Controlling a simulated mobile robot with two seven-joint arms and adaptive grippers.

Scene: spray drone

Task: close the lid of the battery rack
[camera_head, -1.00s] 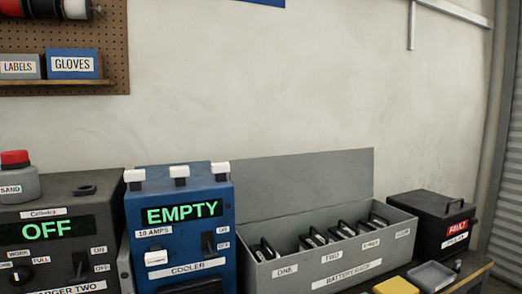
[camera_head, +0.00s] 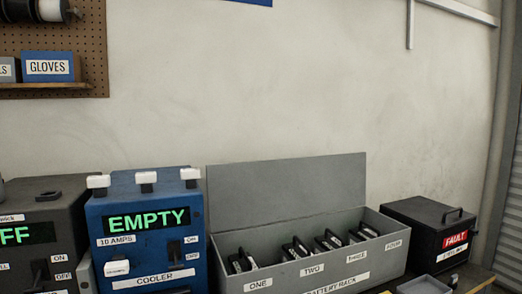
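The battery rack (camera_head: 312,275) is a long grey box in the lower middle of the head view. Its front is labelled ONE, TWO, THREE, FOUR and BATTERY RACK. Its grey lid (camera_head: 287,190) stands up open along the back edge, near the wall. Neither of my grippers is in view.
A blue cooler (camera_head: 145,245) reading EMPTY stands close on the rack's left, with a dark charger (camera_head: 35,245) beyond it. A black FAULT box (camera_head: 430,228) stands right of the rack. A grey tray (camera_head: 425,285) lies in front. The space above the rack is clear.

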